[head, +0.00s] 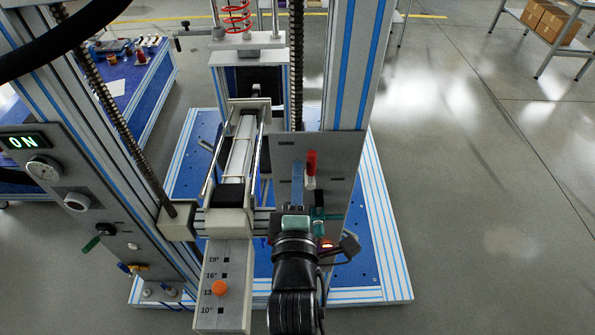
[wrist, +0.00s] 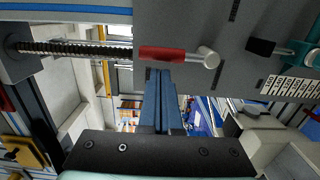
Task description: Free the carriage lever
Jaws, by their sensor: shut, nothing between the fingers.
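A lever with a red handle (head: 311,160) and a pale pivot stands upright on the grey plate at the right of the carriage. In the wrist view its red handle (wrist: 168,54) lies across the picture, with a silver knob at its right. A teal clamp or lever (head: 319,212) is lower on the same plate; it shows at the right in the wrist view (wrist: 300,54) with a black tip. No label shows which is the carriage lever. My gripper (head: 298,168) is shut and empty, its blue fingers (wrist: 160,74) close beside the red handle; contact cannot be told.
The grey plate (head: 284,150) stands close to my fingers. A threaded rod (wrist: 75,49) and the frame's upright (head: 355,65) flank the space. An angle-marked block (head: 237,255) with an orange knob (head: 219,287) is at lower left. Open floor lies at right.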

